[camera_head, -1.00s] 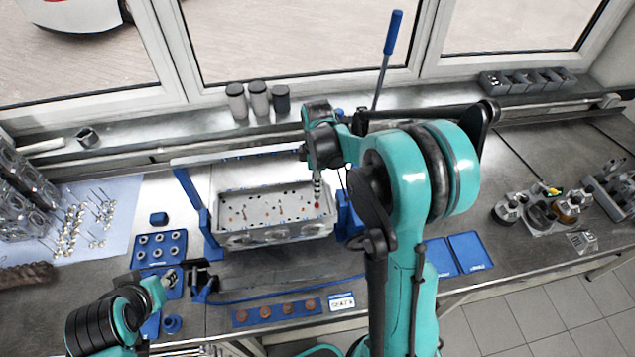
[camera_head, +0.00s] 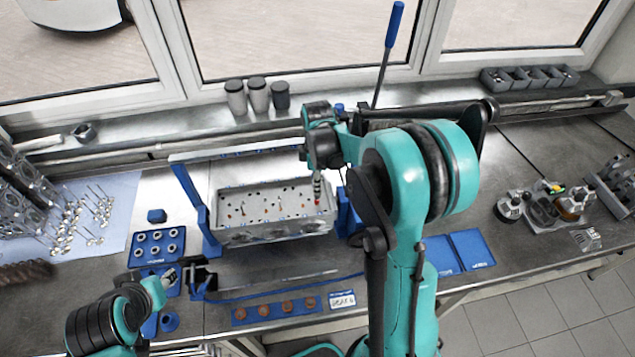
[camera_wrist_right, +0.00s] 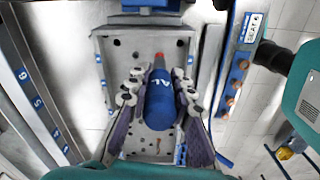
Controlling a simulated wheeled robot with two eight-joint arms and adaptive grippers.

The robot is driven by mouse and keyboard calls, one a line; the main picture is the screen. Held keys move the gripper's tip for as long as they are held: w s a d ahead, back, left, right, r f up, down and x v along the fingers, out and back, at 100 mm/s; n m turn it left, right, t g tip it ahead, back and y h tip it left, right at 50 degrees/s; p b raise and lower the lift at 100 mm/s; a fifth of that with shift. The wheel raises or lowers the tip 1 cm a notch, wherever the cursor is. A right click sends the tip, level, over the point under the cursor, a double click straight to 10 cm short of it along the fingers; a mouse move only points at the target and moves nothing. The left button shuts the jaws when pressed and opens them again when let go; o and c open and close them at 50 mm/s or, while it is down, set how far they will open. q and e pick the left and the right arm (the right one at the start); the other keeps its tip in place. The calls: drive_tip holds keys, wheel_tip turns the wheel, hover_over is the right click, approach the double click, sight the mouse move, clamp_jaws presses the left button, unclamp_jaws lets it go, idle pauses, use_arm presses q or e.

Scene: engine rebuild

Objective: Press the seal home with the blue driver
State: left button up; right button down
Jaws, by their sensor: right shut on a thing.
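The grey cylinder head (camera_head: 275,234) sits in a blue-ended stand on the bench, its top dotted with holes and several small orange-red seals. My right gripper (camera_head: 317,178) is over the right part of its top. In the right wrist view my right gripper (camera_wrist_right: 160,88) is shut on the blue driver (camera_wrist_right: 160,105), with the head's top face behind it. A small red piece (camera_wrist_right: 159,56) shows at the driver's far end; I cannot tell whether it is seated. My left gripper (camera_head: 200,276) is low at the left, near the blue trays; its jaws are unclear.
A blue strip (camera_head: 250,315) with several orange-brown pieces lies in front of the head. A blue tray of rings (camera_head: 135,250) is at left, with valves on a cloth beyond. Blue mats (camera_head: 470,250) lie right of my arm. A blue-handled lever (camera_head: 394,25) rises behind.

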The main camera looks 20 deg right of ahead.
drive_tip(key=shift+f+b, duration=0.75)
drive_tip(key=shift+f, duration=0.15)
idle(1.4)
drive_tip(key=shift+r, duration=0.1)
idle(0.6)
drive_tip(key=shift+r+p, duration=1.85)
drive_tip(key=shift+r, duration=1.1)
drive_tip(key=shift+r+p, duration=0.9)
drive_tip(key=shift+r, duration=0.6)
drive_tip(key=shift+s+f, duration=0.1)
